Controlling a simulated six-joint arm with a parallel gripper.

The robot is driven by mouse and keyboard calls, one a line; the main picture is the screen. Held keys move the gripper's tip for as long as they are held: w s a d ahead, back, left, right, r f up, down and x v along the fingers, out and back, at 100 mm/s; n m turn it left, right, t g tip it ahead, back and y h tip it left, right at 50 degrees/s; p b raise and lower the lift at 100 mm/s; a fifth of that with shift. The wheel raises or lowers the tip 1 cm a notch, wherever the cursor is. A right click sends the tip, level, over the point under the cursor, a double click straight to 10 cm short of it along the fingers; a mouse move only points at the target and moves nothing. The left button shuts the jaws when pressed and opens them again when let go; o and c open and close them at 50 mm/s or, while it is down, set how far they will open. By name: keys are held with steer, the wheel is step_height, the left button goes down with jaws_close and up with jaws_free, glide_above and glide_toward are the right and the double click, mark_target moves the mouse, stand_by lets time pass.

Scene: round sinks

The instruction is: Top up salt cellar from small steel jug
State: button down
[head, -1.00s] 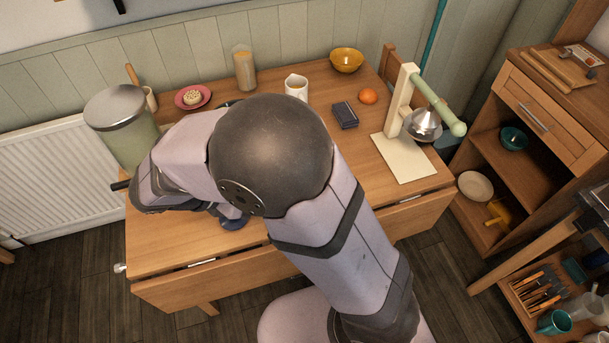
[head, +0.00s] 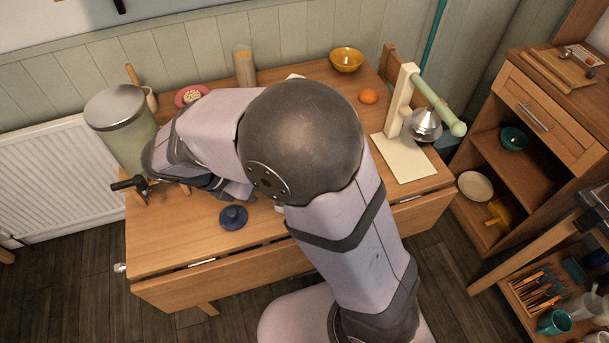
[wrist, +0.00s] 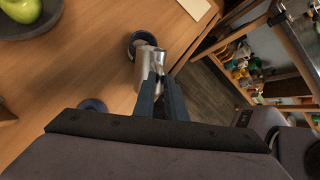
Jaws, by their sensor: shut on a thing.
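In the wrist view my gripper (wrist: 166,82) is shut on the small steel jug (wrist: 152,62). The jug is beside and partly over a dark blue round pot (wrist: 134,48), which looks like the salt cellar with pale contents. I cannot tell whether the jug touches it or whether anything is pouring. A dark blue lid with a knob (head: 233,217) lies on the table in the head view; a dark blue round thing (wrist: 92,105), probably this lid, shows in the wrist view.
The wooden table (head: 180,245) is clear at its front left. A dispenser jar (head: 122,135) stands at the left edge. An orange (head: 368,96), a yellow bowl (head: 346,59) and a press stand (head: 403,95) are at the right. A bowl with a green apple (wrist: 22,12) shows in the wrist view.

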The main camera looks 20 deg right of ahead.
steer(key=shift+w+d+r, duration=0.15)
steer(key=shift+w+r, duration=0.05)
steer(key=shift+r, duration=0.1)
stand_by(0.4)
steer(key=shift+s+a+f, duration=0.3)
steer(key=shift+s+f, duration=0.05)
steer(key=shift+f, duration=0.1)
steer(key=shift+s+a+f+t+h, duration=0.1)
steer(key=shift+s+a+t+h, duration=0.3)
steer(key=shift+t+h, duration=0.4)
steer(key=s+a+f+m+t+h, duration=0.2)
steer(key=s+a+f+h, duration=0.3)
steer(key=f, duration=0.5)
steer(key=shift+a+m+t+h, duration=0.3)
steer(key=shift+a+t+h, duration=0.1)
steer(key=shift+t+h, duration=0.6)
steer(key=shift+s, duration=0.15)
